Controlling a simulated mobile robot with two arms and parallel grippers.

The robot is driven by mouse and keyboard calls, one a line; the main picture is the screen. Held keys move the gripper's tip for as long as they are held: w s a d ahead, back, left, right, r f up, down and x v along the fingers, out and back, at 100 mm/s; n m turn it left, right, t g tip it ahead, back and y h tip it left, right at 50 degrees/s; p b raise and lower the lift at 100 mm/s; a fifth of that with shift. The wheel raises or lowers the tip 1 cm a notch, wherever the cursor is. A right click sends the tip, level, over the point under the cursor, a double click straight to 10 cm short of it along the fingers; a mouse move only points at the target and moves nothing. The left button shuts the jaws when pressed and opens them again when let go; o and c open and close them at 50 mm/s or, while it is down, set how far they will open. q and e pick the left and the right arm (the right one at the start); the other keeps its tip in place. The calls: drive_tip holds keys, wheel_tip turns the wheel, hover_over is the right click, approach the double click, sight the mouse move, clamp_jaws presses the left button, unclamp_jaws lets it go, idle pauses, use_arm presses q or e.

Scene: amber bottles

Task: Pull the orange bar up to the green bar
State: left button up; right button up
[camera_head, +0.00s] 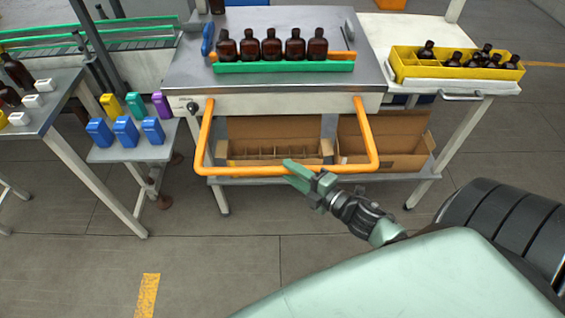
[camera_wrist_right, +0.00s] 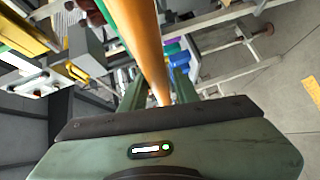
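An orange U-shaped bar (camera_head: 240,171) hangs low in front of the steel table, its two arms rising to the table's front edge. A straight green bar (camera_head: 285,67) lies on the tabletop in front of a row of amber bottles (camera_head: 272,46). Ends of another orange bar (camera_head: 351,56) show behind the bottles. My right gripper (camera_head: 287,172) is at the lower run of the U-shaped bar, its fingers apart. In the right wrist view, the orange bar (camera_wrist_right: 150,45) passes between the fingers, with a gap visible on the left. My left gripper is not in view.
Cardboard boxes (camera_head: 385,145) stand on the shelf behind the U-shaped bar. A yellow crate (camera_head: 456,70) with bottles is on the right table. Blue containers (camera_head: 125,132) stand on a low stand at left. The floor in front is clear.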

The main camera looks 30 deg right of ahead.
drive_tip(key=v, duration=0.3)
drive_tip(key=shift+s+b, duration=0.25)
drive_tip(key=shift+b, duration=0.05)
idle(0.4)
